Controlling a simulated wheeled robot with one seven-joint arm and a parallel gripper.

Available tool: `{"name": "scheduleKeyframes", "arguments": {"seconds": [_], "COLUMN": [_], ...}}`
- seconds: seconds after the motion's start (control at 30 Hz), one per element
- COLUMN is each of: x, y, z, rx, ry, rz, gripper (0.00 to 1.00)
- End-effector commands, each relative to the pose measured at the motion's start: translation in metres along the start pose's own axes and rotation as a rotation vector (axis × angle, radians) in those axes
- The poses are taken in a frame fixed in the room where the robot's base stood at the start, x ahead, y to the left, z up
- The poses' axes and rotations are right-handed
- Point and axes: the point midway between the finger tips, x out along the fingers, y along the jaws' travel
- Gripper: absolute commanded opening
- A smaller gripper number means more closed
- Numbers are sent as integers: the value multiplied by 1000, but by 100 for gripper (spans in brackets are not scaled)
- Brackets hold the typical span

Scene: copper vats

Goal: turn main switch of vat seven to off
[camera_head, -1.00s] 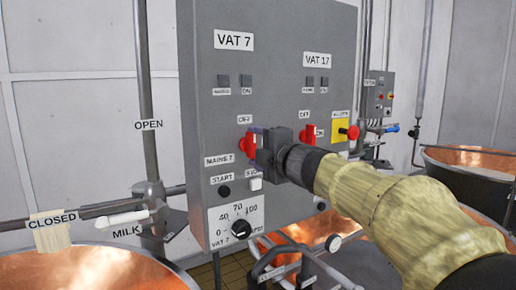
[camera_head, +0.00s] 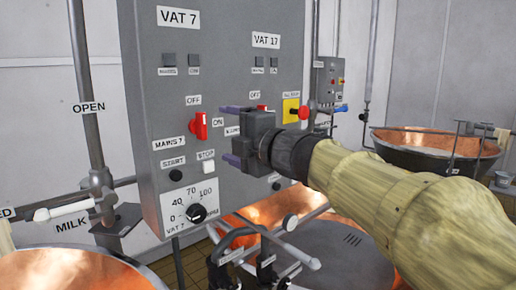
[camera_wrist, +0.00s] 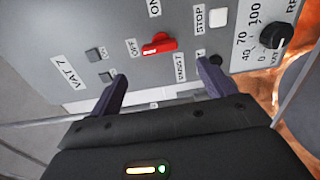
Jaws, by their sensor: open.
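The red main switch of vat seven (camera_head: 200,126) is on the grey panel (camera_head: 150,110), above the MAINS 7 label. Its handle stands upright, in line with the OFF label above it; the ON label is to its right. My gripper (camera_head: 229,134) is open and empty, to the right of the switch in the head view, with its fingers one above the other. In the wrist view the red switch (camera_wrist: 159,46) lies ahead of my open gripper (camera_wrist: 163,72), between the finger directions and apart from both fingers. The handle there points toward OFF.
The vat 17 red switch (camera_head: 264,107) is partly hidden behind my gripper. Start and stop buttons and a dial (camera_head: 196,212) are below. Copper vats (camera_head: 75,270) and a milk pipe lever (camera_head: 62,210) stand around.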

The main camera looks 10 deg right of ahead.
Motion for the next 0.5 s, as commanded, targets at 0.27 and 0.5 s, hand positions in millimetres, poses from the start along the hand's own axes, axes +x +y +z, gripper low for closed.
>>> {"name": "scheduleKeyframes", "arguments": {"seconds": [0.27, 0.5], "x": [-56, -81], "y": [-1, -1], "z": [0, 0], "rx": [-2, -1], "ry": [-3, 0], "rz": [1, 0], "gripper": [82, 82]}}
